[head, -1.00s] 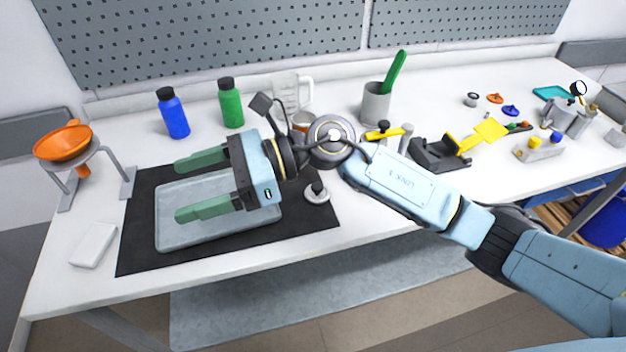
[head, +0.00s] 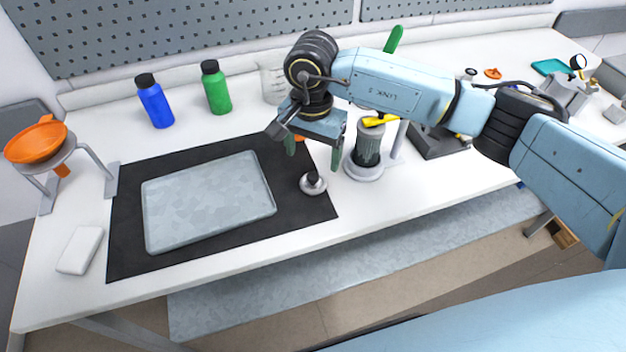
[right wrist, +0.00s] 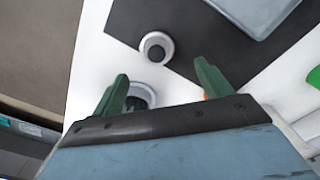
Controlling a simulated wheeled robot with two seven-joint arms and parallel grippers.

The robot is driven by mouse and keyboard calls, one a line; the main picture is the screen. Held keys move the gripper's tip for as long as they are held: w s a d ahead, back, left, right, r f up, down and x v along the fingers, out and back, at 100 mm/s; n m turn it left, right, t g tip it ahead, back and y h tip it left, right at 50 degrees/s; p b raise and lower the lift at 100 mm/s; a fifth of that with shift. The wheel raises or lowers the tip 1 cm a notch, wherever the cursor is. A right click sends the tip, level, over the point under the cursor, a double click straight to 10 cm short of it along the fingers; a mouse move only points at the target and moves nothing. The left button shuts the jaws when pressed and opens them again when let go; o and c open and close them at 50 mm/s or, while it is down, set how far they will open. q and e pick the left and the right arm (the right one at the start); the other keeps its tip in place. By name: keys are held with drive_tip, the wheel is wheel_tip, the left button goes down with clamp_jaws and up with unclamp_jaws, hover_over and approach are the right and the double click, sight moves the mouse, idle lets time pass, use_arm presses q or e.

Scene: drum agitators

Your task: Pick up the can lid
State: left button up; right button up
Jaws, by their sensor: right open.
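The can lid (head: 313,187), a pale disc with a dark knob, lies flat at the right edge of the black mat. It also shows in the right wrist view (right wrist: 156,47), beyond my fingertips. My right gripper (head: 314,157) points down above and slightly behind the lid, its green fingers apart and empty. In the right wrist view the same gripper (right wrist: 160,72) is open and touches nothing. My left gripper is not in view.
A grey tray (head: 208,202) lies on the black mat (head: 125,256). Blue (head: 156,104) and green (head: 216,90) bottles stand behind. An orange funnel (head: 36,143) on a stand and a white block (head: 80,250) are at the left. The table's front edge is clear.

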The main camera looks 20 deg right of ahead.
sight(313, 176)
drive_tip(key=shift+f, duration=0.75)
drive_tip(key=f, duration=0.4)
drive_tip(key=shift+s+f+p, duration=0.15)
drive_tip(key=shift+s+p, duration=0.25)
drive_tip(key=shift+f, duration=0.5)
drive_tip(key=c, duration=1)
